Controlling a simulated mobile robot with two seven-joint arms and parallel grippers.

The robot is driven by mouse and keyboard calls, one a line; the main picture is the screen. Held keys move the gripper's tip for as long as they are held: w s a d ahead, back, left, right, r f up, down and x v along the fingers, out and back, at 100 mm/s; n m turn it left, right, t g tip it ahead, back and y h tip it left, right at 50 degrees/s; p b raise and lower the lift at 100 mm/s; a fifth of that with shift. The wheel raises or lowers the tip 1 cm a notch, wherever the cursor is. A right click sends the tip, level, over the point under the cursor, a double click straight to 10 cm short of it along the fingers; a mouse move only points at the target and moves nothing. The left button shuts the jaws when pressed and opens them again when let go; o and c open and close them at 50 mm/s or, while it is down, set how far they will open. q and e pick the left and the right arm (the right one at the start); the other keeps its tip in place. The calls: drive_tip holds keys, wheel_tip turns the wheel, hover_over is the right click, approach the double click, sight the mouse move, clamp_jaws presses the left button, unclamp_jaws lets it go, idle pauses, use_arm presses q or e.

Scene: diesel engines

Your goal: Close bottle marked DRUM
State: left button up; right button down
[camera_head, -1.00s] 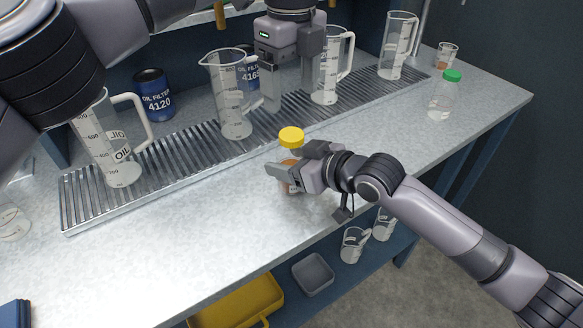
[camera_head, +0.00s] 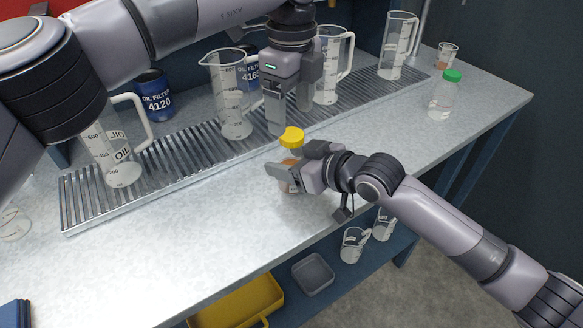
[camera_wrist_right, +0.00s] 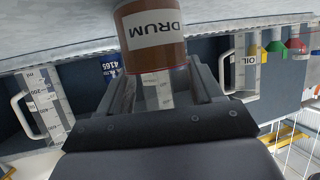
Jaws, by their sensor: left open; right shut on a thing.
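The bottle marked DRUM holds brown contents. Its white label shows, turned over, in the right wrist view (camera_wrist_right: 152,62). My right gripper (camera_head: 283,176) is shut around the bottle's body just above the worktop and hides much of it in the head view. A yellow cap (camera_head: 291,137) is at the top of the bottle; I cannot tell whether it is screwed tight. My left gripper (camera_head: 291,118) is open and points down, with its fingertips just above and behind the cap, not gripping it.
A metal drain grate (camera_head: 190,160) runs behind the bottle. A clear jug (camera_head: 232,100) and another jug (camera_head: 328,75) stand on it near my left gripper. A green-capped bottle (camera_head: 442,98) stands at the right. The worktop (camera_head: 200,225) at front left is clear.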

sight(292, 134)
use_arm(q)
drive_tip(key=shift+f, duration=2)
drive_tip(key=shift+c, duration=0.2)
drive_tip(key=c, duration=1.1)
drive_tip(key=shift+c, duration=0.2)
drive_tip(key=m, duration=0.9)
drive_tip(key=shift+m, duration=0.4)
